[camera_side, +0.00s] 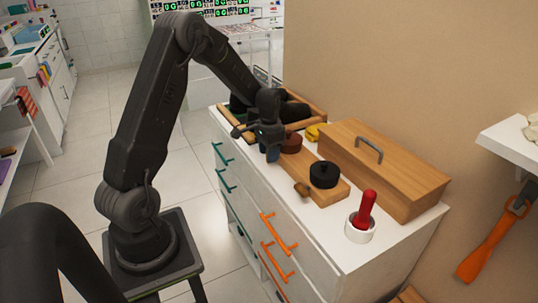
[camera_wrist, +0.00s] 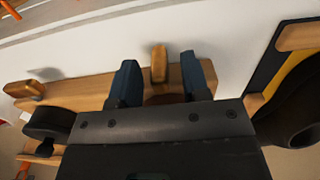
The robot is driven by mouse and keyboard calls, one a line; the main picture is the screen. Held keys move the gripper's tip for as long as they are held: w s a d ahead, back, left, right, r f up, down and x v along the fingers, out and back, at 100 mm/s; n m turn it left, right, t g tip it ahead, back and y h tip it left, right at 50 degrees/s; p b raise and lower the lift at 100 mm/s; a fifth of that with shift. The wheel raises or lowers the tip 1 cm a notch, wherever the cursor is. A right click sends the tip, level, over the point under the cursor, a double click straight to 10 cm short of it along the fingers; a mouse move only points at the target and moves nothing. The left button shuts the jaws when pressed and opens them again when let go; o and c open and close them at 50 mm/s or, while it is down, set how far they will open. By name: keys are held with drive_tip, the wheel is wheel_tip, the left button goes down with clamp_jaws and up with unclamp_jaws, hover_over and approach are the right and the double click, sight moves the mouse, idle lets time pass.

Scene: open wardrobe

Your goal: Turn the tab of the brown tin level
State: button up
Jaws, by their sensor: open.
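The brown tin (camera_side: 292,143) stands on a wooden board (camera_side: 330,191) on top of the white chest, partly hidden behind my gripper (camera_side: 270,153) in the side view. In the wrist view a strip of the brown tin (camera_wrist: 165,99) shows between the fingers. A wooden tab (camera_wrist: 159,62) sticks out past the board's edge there, between my two dark blue fingertips. My gripper (camera_wrist: 158,72) is open, with a gap visible on each side of the tab. The side view hides this tab behind the gripper, so its tilt cannot be told.
A black tin (camera_side: 324,174) with its own wooden tab (camera_side: 302,189) sits on the same board. A wooden box (camera_side: 385,172) with a grey handle stands behind. A white cup (camera_side: 360,229) holds a red-handled item. A wooden tray (camera_side: 318,108) with dark things lies at the far end.

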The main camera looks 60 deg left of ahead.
drive_tip(key=shift+f, duration=0.65)
clamp_jaws()
